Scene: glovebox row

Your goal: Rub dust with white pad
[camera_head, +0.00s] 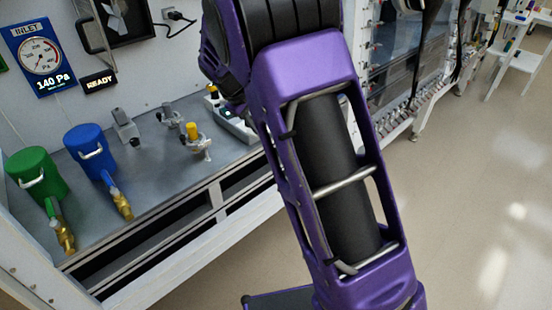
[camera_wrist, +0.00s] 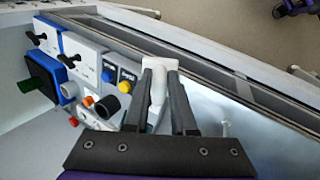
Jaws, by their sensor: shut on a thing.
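In the wrist view, my gripper (camera_wrist: 161,72) has its two dark fingers closed on a white piece, which looks like the white pad (camera_wrist: 157,84). The pad sits between the fingers, and its top shows at their tips. Its lower part is partly hidden by the fingers, so I cannot tell whether it touches a surface. I cannot make out any dust in either view. In the head view my own purple arm fills the middle, and my gripper and the pad do not show.
In the head view, a green canister (camera_head: 37,172) and a blue canister (camera_head: 90,150) with brass valves stand on the grey bench (camera_head: 150,200). A gauge panel (camera_head: 40,55) hangs above. In the wrist view a control panel (camera_wrist: 85,52) lies left of the fingers.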

